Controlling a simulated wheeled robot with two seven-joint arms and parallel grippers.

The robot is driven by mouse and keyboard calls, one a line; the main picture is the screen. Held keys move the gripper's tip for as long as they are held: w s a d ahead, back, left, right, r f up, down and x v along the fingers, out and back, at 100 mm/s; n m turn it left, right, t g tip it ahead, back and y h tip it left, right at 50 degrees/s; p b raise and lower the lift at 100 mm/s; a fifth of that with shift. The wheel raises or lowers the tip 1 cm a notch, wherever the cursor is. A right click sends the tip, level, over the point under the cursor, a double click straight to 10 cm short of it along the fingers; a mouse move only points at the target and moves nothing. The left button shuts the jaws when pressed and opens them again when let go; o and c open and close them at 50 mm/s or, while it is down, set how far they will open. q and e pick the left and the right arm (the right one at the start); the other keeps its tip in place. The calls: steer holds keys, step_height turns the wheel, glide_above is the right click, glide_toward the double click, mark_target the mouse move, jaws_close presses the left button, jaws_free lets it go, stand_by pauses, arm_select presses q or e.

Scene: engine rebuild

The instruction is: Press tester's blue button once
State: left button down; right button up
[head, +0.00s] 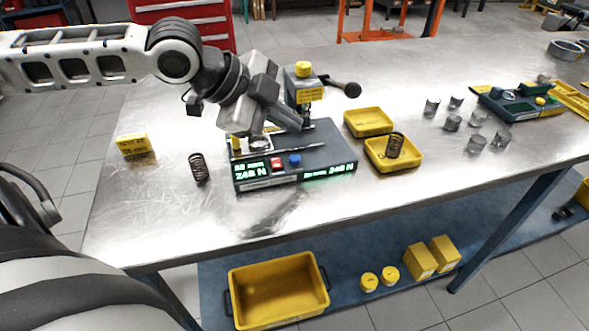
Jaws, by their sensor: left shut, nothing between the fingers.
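The spring tester (315,158) stands on the metal table, a dark grey-blue base with a column and yellow-capped head (303,80) behind. Its front has a blue button (295,160), a red button (277,163) and green lit displays (252,171) that seem to read 248 N. My left gripper (299,126) reaches in from the left, shut and empty, over the back of the tester near the column. It is behind and above the blue button, apart from it, and covers part of the tester's rear. My right gripper is not in view.
A dark spring (199,168) stands left of the tester, by a yellow block (134,145). Yellow trays (368,122) lie to the right, the nearer holding another spring (395,145). Several metal cups (453,122) stand further right. The table front before the tester is clear.

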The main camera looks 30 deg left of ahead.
mark_target(294, 160)
arm_select(q)
step_height(294, 160, down, 2)
steer(key=shift+f+b, duration=0.1)
steer(key=shift+b, duration=0.4)
steer(key=shift+f+b, duration=0.6)
steer(key=shift+f, duration=0.4)
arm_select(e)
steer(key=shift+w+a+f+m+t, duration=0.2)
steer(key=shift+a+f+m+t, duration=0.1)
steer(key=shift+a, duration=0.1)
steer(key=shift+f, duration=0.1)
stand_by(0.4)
arm_select(q)
steer(key=shift+f+b, duration=0.3)
steer(key=shift+f, duration=0.1)
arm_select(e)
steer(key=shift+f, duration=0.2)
